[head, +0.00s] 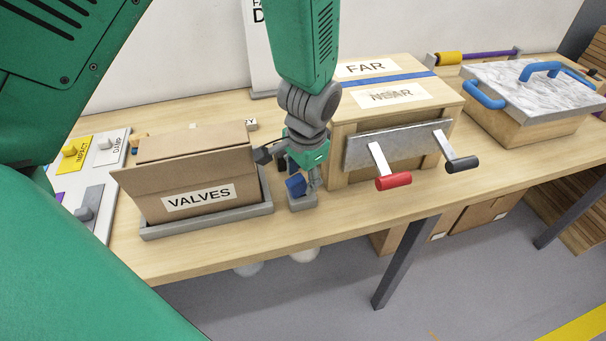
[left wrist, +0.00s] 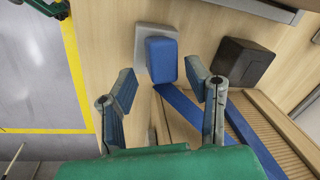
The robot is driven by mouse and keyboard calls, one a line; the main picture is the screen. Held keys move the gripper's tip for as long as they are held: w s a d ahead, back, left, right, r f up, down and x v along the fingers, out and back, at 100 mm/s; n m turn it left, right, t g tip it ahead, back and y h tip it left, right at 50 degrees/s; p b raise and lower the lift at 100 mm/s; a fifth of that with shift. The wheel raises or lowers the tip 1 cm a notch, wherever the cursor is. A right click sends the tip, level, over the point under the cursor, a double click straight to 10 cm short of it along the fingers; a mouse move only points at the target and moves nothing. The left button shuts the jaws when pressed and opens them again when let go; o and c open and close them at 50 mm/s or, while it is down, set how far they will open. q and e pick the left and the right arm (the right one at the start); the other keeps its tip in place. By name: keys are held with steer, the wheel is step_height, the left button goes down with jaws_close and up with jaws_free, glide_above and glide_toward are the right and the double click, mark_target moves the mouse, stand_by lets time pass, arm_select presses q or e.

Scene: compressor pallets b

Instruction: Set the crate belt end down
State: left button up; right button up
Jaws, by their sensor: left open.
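The crate (head: 338,150) is a wooden box whose lid reads FAR and NEAR, with a blue belt (head: 400,78) across the top. The blue belt end (head: 296,186) is at a small grey pad (head: 303,201) on the bench, left of the crate. In the left wrist view the block-like belt end (left wrist: 161,60) lies over the grey pad (left wrist: 152,36), and blue strap (left wrist: 190,108) runs from below it. My left gripper (head: 300,172) is low over the belt end. Its fingers (left wrist: 160,78) are spread, with gaps to the belt end in the wrist view. My right gripper is not in view.
A VALVES carton (head: 200,185) in a grey tray (head: 215,222) stands close left. A metal plate (head: 405,143) with red and black handles fronts the crate. A black block (left wrist: 243,62) is beside the belt end. A marble-topped box (head: 530,115) stands right.

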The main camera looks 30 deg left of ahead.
arm_select(q)
steer(key=shift+w+r, duration=0.1)
steer(key=shift+r, duration=0.4)
step_height(320, 180, up, 12)
steer(key=s+d, duration=0.1)
steer(key=shift+d+p, duration=0.3)
steer(key=shift+s, duration=0.1)
